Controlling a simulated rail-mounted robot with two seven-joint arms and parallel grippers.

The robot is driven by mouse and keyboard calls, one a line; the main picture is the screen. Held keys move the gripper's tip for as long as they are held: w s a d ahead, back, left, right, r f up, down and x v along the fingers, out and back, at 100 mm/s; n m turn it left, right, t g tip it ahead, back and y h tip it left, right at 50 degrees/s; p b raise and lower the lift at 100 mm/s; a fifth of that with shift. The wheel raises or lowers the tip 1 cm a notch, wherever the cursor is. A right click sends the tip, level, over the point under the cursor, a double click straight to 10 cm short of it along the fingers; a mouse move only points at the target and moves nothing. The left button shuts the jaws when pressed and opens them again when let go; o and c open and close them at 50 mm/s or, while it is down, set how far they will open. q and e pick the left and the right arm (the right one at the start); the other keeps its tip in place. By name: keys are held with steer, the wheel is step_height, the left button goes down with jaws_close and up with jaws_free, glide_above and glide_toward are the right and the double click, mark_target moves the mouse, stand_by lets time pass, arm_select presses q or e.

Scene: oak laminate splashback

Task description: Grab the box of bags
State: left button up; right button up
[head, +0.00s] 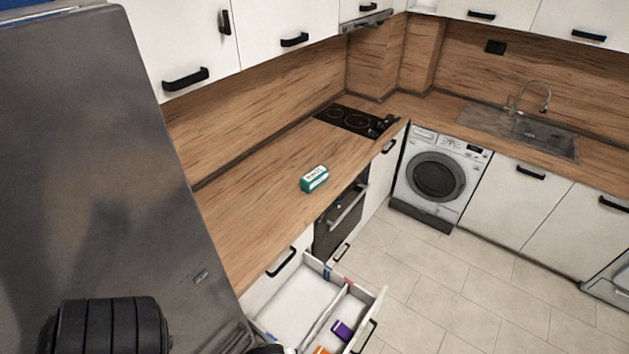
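A small teal-green box with a white label (314,179) lies on the wooden worktop (262,200), left of the hob and close to the front edge above the oven. Its print is too small to read, so I cannot confirm that it is the box of bags. A purple item (341,330) and an orange item (321,350) lie in the open drawer (296,287) below. Neither gripper shows clearly. A black rounded part of my arm fills the bottom left corner. Nothing is seen touching the green box.
A tall grey fridge (95,160) blocks the left side. The open drawer juts over the tiled floor (440,285). A black hob (352,120), oven (340,217), washing machine (436,178) and sink (540,136) line the counter. The worktop around the green box is clear.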

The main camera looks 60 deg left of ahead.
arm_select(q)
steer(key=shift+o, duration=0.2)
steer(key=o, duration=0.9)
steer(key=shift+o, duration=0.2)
